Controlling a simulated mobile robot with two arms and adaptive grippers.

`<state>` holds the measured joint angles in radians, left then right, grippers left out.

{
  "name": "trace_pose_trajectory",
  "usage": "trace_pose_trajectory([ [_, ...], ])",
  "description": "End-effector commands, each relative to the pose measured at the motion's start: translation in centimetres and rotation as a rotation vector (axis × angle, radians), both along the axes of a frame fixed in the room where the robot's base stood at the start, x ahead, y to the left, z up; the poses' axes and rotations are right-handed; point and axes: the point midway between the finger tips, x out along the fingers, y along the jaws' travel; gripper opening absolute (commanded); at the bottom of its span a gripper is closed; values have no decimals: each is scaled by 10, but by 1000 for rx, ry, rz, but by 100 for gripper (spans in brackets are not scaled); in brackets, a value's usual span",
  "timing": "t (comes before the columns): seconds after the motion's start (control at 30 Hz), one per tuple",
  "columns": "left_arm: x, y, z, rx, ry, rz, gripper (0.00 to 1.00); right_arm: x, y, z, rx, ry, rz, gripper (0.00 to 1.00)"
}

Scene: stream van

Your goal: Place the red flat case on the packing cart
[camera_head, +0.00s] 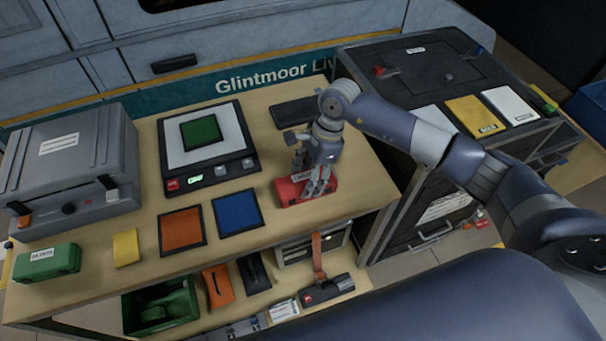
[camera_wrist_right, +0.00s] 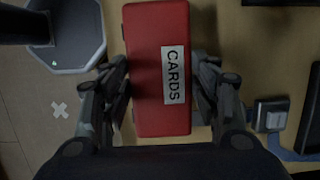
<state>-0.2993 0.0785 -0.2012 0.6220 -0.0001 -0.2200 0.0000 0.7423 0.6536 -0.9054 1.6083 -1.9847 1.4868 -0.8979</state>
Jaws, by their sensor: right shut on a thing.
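The red flat case (camera_head: 291,191) lies near the right front part of the wooden table in the head view. In the right wrist view the red case (camera_wrist_right: 146,68) fills the middle, with a white label reading CARDS. My right gripper (camera_head: 316,190) is over the case, its fingers on both long sides; in the wrist view the right gripper (camera_wrist_right: 162,90) is shut on it. I cannot tell whether the case touches the table. The packing cart is not clearly identifiable; a dark cart-like unit (camera_head: 420,85) stands right of the table. My left gripper is not in view.
A scale (camera_head: 227,158) with a green pad, an orange mat (camera_head: 182,231) and a blue mat (camera_head: 237,212) lie left of the case. A grey box (camera_head: 75,165) and a green case (camera_head: 47,262) are farther left. Yellow (camera_head: 474,115) and white (camera_head: 510,105) items lie on the dark unit.

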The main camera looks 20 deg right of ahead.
Motion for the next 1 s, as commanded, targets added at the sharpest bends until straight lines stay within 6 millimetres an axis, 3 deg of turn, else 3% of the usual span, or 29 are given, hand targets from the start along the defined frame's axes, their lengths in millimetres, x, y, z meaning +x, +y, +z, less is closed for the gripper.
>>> trace_pose_trajectory([
  [0.3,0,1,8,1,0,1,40,22,6,-1,2,0,-1,21],
  [0.53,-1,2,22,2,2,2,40,20,6,-33,3,0,-1,21],
  [0.93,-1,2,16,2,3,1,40,21,5,-41,1,-2,0,21],
  [0.97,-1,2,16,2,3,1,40,20,5,-41,0,0,0,59],
  [1.0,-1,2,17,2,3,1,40,20,5,-40,0,0,0,68],
])
